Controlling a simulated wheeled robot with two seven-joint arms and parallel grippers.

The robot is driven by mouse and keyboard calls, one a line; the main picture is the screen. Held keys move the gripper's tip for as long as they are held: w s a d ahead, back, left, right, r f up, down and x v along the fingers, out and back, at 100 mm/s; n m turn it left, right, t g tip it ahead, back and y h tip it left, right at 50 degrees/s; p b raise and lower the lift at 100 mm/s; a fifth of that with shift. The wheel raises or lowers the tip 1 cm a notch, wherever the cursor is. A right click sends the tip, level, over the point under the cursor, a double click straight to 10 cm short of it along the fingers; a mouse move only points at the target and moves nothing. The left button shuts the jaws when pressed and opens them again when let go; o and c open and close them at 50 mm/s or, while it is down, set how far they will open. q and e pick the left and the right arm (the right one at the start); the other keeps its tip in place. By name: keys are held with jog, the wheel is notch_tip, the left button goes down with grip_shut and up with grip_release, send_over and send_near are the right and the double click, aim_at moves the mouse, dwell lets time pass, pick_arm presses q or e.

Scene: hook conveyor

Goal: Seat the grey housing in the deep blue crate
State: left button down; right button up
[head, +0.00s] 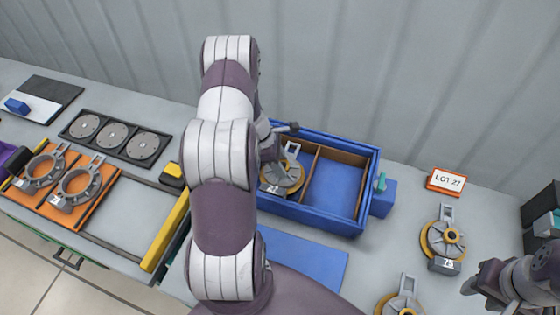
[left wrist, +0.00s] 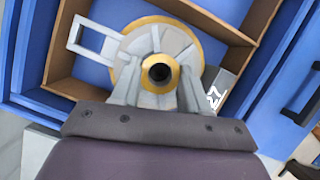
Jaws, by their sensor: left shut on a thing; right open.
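The grey housing (head: 283,178) has a gold-yellow rim, a loop handle and a tag reading 27. It is at the left compartment of the deep blue crate (head: 313,217), which has brown dividers. In the left wrist view the housing (left wrist: 128,58) lies inside the divider walls, its handle to the left; I cannot tell whether it touches the floor. My left gripper (head: 271,152) is shut on its central hub; in the left wrist view both fingers (left wrist: 158,82) flank the hub. My arm hides the crate's left end. My right gripper (head: 480,284) is open and empty at lower right.
The crate's right compartment (head: 335,188) is empty. Two similar housings (head: 443,238) (head: 400,306) stand right of the crate, near a LOT 27 sign (head: 446,180). A blue mat (head: 310,262) lies in front. Orange trays (head: 98,180) with rings and a dark disc tray are left.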

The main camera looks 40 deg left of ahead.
pick_arm(q)
jog(key=shift+f+b, duration=0.5)
jog(key=shift+f, duration=0.2)
jog(key=shift+c, duration=2.4)
grip_release()
jog(key=b+v, duration=0.2)
jog(key=v, duration=1)
jog(key=shift+r, duration=0.4)
jog(key=shift+s, duration=0.15)
